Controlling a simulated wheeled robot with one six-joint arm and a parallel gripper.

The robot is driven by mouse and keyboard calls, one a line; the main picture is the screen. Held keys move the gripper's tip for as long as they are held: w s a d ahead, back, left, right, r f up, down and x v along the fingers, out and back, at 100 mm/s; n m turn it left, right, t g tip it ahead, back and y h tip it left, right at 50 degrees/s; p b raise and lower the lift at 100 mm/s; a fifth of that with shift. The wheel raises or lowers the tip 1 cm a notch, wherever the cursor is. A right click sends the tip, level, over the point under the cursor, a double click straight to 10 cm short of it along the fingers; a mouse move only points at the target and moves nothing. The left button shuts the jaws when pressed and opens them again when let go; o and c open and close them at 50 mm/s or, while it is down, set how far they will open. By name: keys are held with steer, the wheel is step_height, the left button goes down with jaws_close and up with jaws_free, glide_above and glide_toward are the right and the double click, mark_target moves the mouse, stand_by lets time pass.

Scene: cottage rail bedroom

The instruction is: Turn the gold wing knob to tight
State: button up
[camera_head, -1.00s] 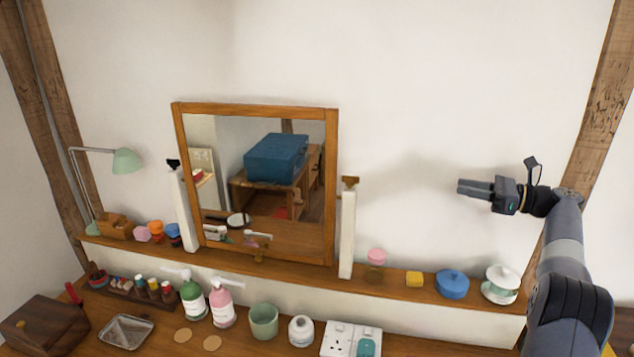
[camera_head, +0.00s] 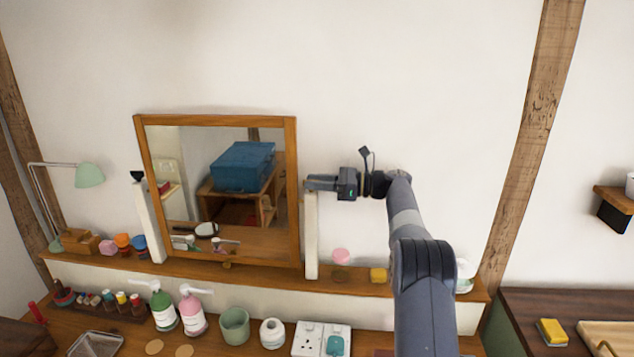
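The mirror (camera_head: 215,117) in a wooden frame stands between two white posts on the shelf. My gripper (camera_head: 309,183) points left, with its fingertips at the top of the right white post (camera_head: 311,235), beside the mirror's right edge. The gold wing knob sat on top of this post in the earlier view; now my fingers hide it. I cannot tell whether they touch or grasp it. The fingers are seen side-on, so their gap does not show. A black knob (camera_head: 137,176) tops the left white post (camera_head: 149,222).
The wooden shelf (camera_head: 250,271) carries a green lamp (camera_head: 89,175), small coloured jars and a yellow block (camera_head: 378,275). The wall above my arm is clear.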

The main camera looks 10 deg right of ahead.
steer(key=shift+c, duration=0.5)
jaws_close()
